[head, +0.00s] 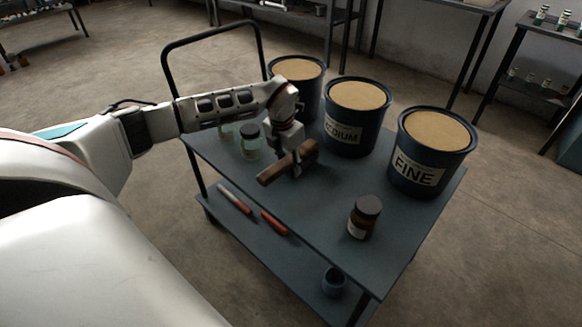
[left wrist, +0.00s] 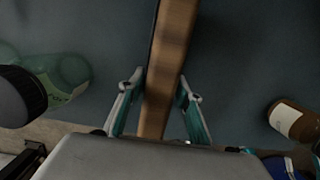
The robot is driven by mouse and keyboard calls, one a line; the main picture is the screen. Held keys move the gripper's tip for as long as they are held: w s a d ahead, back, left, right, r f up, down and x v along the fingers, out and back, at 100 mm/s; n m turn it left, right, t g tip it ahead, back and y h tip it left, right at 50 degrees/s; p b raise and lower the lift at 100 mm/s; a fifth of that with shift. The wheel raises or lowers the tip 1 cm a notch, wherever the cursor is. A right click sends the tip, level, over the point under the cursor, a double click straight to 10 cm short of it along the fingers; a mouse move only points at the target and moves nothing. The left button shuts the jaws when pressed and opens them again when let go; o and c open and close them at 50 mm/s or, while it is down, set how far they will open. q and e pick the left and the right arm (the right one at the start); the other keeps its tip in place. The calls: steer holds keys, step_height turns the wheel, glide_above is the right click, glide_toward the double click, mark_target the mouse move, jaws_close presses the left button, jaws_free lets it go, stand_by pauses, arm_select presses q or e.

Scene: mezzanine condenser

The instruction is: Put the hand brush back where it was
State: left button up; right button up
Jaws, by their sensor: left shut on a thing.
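The hand brush (head: 273,174) has a brown wooden handle and lies across the fingers of my left gripper (head: 290,160) over the cart's dark top (head: 310,218). In the left wrist view the brush (left wrist: 171,62) runs up the picture between the two fingers of the left gripper (left wrist: 160,98), which are shut on it. In the head view I cannot tell whether the brush touches the cart top or is just above it. Its bristles are not clear. My right gripper is not in either view.
Three blue tubs of sand-coloured material, one marked FINE (head: 416,172), stand along the cart's far right side. A brown jar (head: 364,218) stands near the front, a clear dark-capped jar (head: 250,142) behind left. Red-handled tools (head: 273,222) and a small cup (head: 333,281) are on the lower shelf.

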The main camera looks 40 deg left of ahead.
arm_select(q)
steer(key=shift+f, duration=0.65)
steer(key=shift+r, duration=0.2)
steer(key=shift+c, duration=0.6)
steer(key=shift+f, duration=0.1)
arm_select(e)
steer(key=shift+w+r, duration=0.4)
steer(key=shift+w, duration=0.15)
